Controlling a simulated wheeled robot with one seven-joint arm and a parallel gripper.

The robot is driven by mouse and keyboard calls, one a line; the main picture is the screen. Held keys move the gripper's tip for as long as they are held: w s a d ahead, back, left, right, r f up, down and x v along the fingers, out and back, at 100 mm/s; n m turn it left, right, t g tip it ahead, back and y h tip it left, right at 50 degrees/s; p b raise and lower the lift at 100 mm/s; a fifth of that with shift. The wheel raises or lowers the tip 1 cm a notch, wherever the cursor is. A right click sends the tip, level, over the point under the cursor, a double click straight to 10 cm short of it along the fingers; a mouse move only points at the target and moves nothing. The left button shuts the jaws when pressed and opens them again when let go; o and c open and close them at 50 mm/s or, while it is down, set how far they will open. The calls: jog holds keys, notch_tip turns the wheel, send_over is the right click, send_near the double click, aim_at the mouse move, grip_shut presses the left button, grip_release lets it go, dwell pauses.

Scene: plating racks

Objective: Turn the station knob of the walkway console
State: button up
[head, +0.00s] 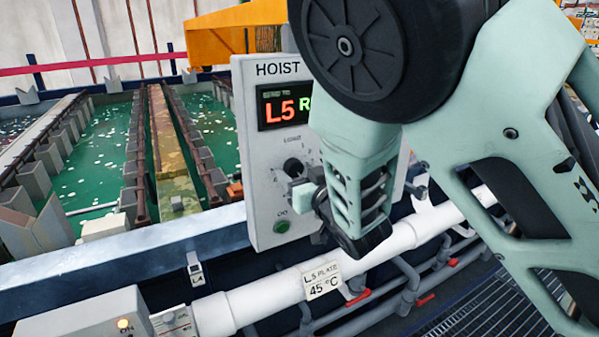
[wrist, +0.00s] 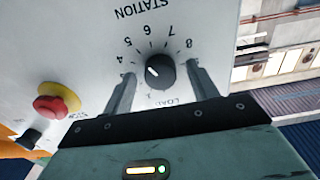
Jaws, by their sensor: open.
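The walkway console (head: 262,195) is a grey panel headed HOIST, with a display reading L5 in red and part of a green letter. Its station knob (wrist: 160,71) is round and black, on a dial with numbers 4 to 8 and LOAD visible, upside down in the wrist view. The knob's white mark points up-left, near 4 and 5. The knob also shows in the head view (head: 293,167). My gripper (wrist: 162,75) is open, with one finger on each side of the knob; I cannot tell whether either touches it.
A red button on a yellow base (wrist: 55,102) sits left of my gripper in the wrist view. A green button (head: 282,226) is below the knob. A white pipe (head: 262,296) runs below the console. Green tanks (head: 105,125) lie to the left.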

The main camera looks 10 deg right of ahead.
jog(key=c, duration=1)
jog(key=shift+f+n+b, duration=0.1)
jog(key=shift+n+b, duration=0.7)
jog(key=shift+n, duration=0.5)
jog(key=shift+n+b, duration=0.45)
jog(key=shift+n, duration=1.05)
